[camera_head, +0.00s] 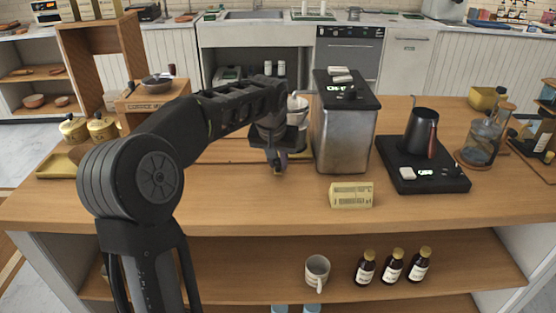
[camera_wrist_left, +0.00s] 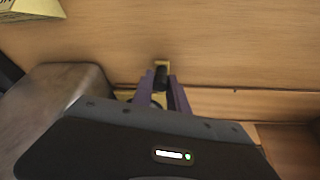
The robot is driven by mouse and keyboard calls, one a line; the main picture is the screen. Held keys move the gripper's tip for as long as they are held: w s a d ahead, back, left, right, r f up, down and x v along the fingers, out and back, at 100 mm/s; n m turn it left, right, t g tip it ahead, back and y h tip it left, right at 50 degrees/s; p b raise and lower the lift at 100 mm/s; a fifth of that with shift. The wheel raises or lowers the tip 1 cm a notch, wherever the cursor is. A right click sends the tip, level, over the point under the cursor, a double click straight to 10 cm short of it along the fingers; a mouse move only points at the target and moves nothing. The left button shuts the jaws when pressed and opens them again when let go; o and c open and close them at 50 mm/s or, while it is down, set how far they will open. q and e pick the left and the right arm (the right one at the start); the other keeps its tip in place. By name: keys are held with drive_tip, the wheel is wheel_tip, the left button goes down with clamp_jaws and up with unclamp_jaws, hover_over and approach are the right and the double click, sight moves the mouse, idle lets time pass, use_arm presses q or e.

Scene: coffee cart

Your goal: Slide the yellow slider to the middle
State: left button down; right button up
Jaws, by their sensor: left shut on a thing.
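My left gripper (camera_head: 277,164) reaches down at the middle of the wooden counter, just left of the metal machine. In the left wrist view its purple fingers (camera_wrist_left: 162,84) are shut on a small yellow piece (camera_wrist_left: 162,64), which I take for the yellow slider; a dark part sits between the fingers. The piece is by a long seam or rail (camera_wrist_left: 225,89) along the wood. The arm and gripper hide most of the slider and its track in the head view, so its place along the track cannot be told. My right gripper is not in view.
The metal machine (camera_head: 342,144) stands close right of the gripper. A cream box (camera_head: 351,194) lies in front of it. A black kettle (camera_head: 421,134) stands on a black scale (camera_head: 436,178) farther right. Yellow pots (camera_head: 103,127) are at left. The front of the counter is mostly clear.

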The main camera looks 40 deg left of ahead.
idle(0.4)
use_arm(q)
drive_tip(key=s+a, duration=0.3)
drive_tip(key=a, duration=0.1)
drive_tip(key=s+a, duration=0.4)
drive_tip(key=a, duration=0.1)
drive_tip(key=s+a, duration=0.4)
drive_tip(key=a, duration=0.1)
drive_tip(key=shift+a+p, duration=0.2)
drive_tip(key=shift+p, duration=0.1)
drive_tip(key=c, duration=1.3)
unclamp_jaws()
drive_tip(key=v, duration=0.7)
drive_tip(key=shift+r, duration=0.4)
drive_tip(key=shift+s, duration=0.1)
